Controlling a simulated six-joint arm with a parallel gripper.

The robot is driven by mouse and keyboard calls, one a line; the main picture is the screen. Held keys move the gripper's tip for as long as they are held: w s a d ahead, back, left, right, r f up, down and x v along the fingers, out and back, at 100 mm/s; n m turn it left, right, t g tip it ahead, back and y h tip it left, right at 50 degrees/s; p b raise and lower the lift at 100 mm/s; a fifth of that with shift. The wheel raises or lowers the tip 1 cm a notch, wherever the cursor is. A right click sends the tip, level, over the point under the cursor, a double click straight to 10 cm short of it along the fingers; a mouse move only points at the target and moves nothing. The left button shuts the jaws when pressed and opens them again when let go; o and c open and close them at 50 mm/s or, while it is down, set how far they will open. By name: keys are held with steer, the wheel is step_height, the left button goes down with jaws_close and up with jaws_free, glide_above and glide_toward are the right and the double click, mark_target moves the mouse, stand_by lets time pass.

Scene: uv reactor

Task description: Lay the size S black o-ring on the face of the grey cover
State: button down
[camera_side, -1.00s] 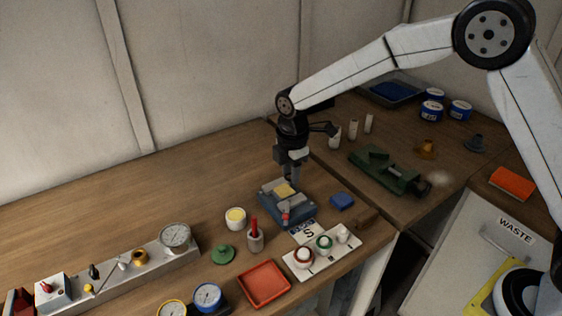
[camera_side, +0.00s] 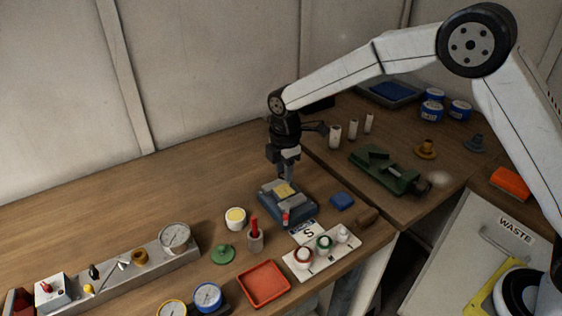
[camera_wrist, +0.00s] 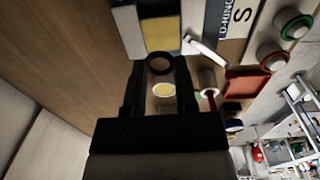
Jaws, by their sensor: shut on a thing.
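My gripper (camera_side: 287,174) points down just above the blue fixture (camera_side: 300,214) with a yellow pad. In the wrist view my gripper (camera_wrist: 160,68) holds a black o-ring (camera_wrist: 160,62) at its fingertips, and the fingers are shut on it. The ring is too small to make out in the side view. The size S label (camera_side: 308,233) lies in front of the fixture.
A white strip with red (camera_side: 303,256), green (camera_side: 325,243) and white pieces lies at the front edge. A green vice (camera_side: 385,170) and white cylinders stand right.

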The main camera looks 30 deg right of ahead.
mark_target(284, 191)
steer(key=shift+f, duration=2.15)
jaws_free()
steer(key=shift+r, duration=0.1)
steer(key=shift+r, duration=2.9)
steer(key=shift+d, duration=0.1)
